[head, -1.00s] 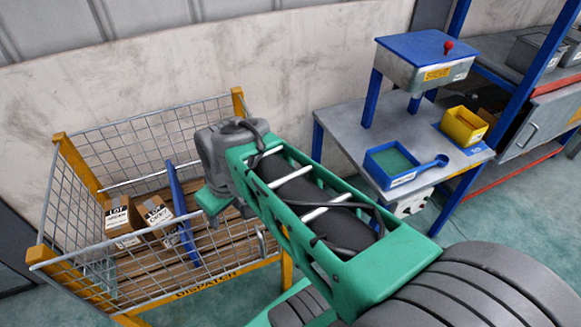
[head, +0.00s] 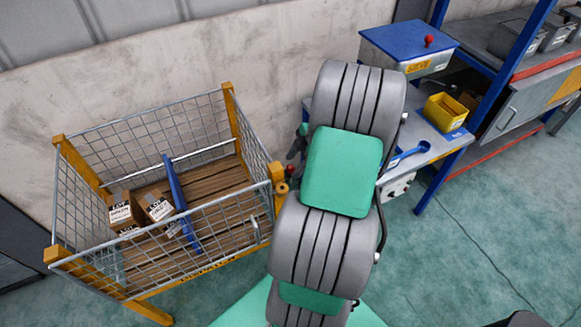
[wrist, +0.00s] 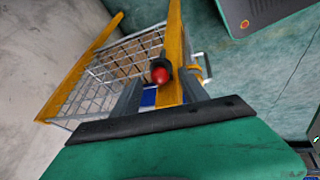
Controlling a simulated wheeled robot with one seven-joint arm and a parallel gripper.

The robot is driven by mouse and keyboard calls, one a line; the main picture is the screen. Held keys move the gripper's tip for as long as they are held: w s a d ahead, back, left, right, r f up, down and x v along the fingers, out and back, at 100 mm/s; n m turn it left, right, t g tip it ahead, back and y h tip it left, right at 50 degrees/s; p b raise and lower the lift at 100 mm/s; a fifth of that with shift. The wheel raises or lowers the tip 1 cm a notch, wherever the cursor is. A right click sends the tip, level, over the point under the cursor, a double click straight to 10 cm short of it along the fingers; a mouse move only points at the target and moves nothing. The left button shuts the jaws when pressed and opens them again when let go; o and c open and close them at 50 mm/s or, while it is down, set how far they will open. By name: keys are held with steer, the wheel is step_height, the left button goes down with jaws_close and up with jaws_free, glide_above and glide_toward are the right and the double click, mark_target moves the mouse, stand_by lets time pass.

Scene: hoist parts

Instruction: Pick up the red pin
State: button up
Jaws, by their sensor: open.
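The red pin shows as a round red head on a dark collar (wrist: 160,73) in the wrist view, in front of the yellow corner post of the cage. In the head view its small red head (head: 290,171) is beside the cage's right corner post. My gripper (wrist: 163,86) is open, and the pin's head appears between its two grey fingers in the wrist view. I cannot tell the remaining distance. In the head view my gripper (head: 297,148) is a dark shape just above the pin, partly behind my arm. The pin's shank is hidden.
The wire dispatch cage (head: 225,228) with yellow posts holds cardboard boxes (head: 122,212) and a blue divider (head: 180,200). A bench with a blue-topped sieve box (head: 408,45), itself carrying a red knob (head: 429,41), and a yellow bin (head: 446,112) stands at right.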

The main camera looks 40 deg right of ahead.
steer(key=shift+w+a+f, duration=0.1)
steer(key=shift+w+f, duration=0.1)
steer(key=shift+f, duration=0.3)
steer(key=shift+c, duration=0.4)
jaws_close()
